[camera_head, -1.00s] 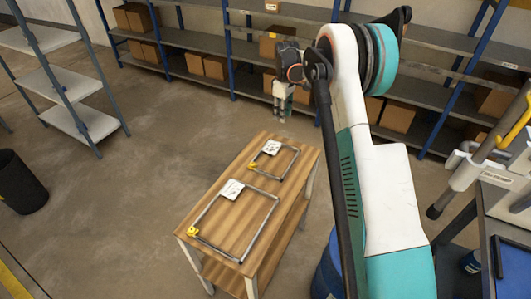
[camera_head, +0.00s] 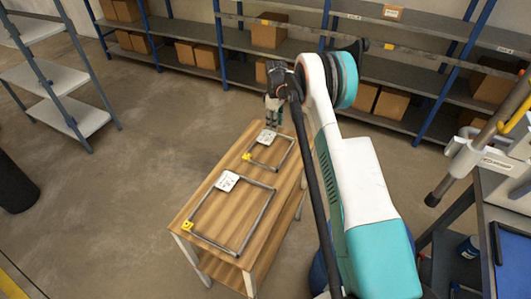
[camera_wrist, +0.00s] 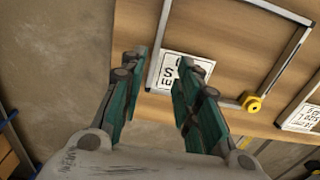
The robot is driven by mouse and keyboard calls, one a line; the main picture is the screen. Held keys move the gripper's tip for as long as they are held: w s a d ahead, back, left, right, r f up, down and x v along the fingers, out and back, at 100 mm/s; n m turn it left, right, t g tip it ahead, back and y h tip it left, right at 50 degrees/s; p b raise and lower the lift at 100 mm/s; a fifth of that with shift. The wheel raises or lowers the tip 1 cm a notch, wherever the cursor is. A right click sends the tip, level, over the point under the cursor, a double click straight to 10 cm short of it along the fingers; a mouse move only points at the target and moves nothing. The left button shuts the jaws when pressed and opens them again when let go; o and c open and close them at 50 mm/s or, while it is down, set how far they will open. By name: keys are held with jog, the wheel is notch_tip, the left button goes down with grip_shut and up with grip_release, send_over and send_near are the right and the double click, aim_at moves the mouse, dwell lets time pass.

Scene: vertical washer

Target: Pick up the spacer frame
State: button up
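Two rectangular metal spacer frames lie flat on a wooden-topped cart (camera_head: 192,223). The smaller spacer frame (camera_head: 285,154) is at the far end and the larger one (camera_head: 256,219) is nearer; each has a white printed tag and a yellow piece at a corner. My gripper (camera_head: 271,122) is above the far end of the cart, by the smaller frame's tag (camera_head: 266,136). In the wrist view my gripper (camera_wrist: 160,65) is open, with nothing between its green fingers. The smaller frame (camera_wrist: 159,45) and its tag (camera_wrist: 183,70) show just beyond the fingertips.
The larger frame's tag (camera_wrist: 303,117) shows at the right of the wrist view. Shelving with cardboard boxes (camera_head: 270,32) stands behind the cart. A light shelf unit (camera_head: 70,118) and a dark bin (camera_head: 14,184) are at left. A workbench (camera_head: 500,190) is at right.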

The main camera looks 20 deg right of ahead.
aim_at(266, 137)
jog(key=f, duration=0.1)
jog(key=f+b, duration=0.1)
jog(key=f, duration=0.1)
jog(key=f+b, duration=0.1)
jog(key=f, duration=0.1)
jog(key=shift+w+d+f, duration=0.15)
jog(key=shift+d, duration=0.2)
grip_shut()
